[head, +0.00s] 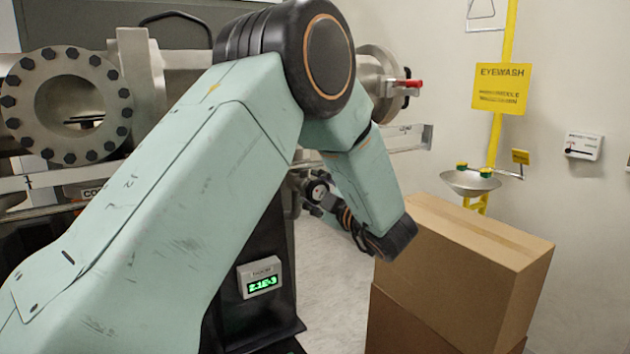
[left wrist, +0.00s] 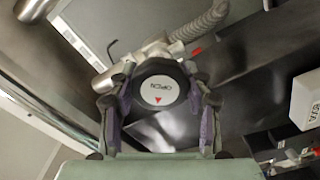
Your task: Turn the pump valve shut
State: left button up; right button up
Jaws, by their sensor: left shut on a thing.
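The pump valve is a round black knob (left wrist: 160,88) with a pale cap that bears the word OPEN and a red triangle. It is mounted on a metal pipe fitting in the left wrist view. My left gripper (left wrist: 161,84) is shut on the knob, with one purple-padded finger on each side of its rim. In the head view the knob (head: 319,190) is small, and my left gripper (head: 325,200) reaches it from the right, partly hidden by my own arm. My right gripper is not in view.
Stacked cardboard boxes (head: 470,245) stand close to the right of my left wrist. A green-lit display (head: 260,278) is on the black stand below the valve. Behind is a large flanged chamber (head: 67,107). An eyewash bowl (head: 470,181) is by the wall; some bare floor shows.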

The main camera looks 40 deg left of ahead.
pick_arm(q)
jog(key=m+p, duration=0.4)
jog(key=m, duration=0.1)
jog(key=shift+w+r, duration=0.1)
jog(key=shift+r, duration=0.3)
jog(key=shift+f+m+p, duration=0.15)
jog(key=shift+m+p, duration=1.5)
jog(key=shift+m, duration=0.65)
jog(key=o, duration=1.2)
jog(key=shift+f, duration=0.2)
jog(key=shift+d, duration=0.1)
jog(key=v, duration=1.1)
jog(key=shift+d, duration=0.35)
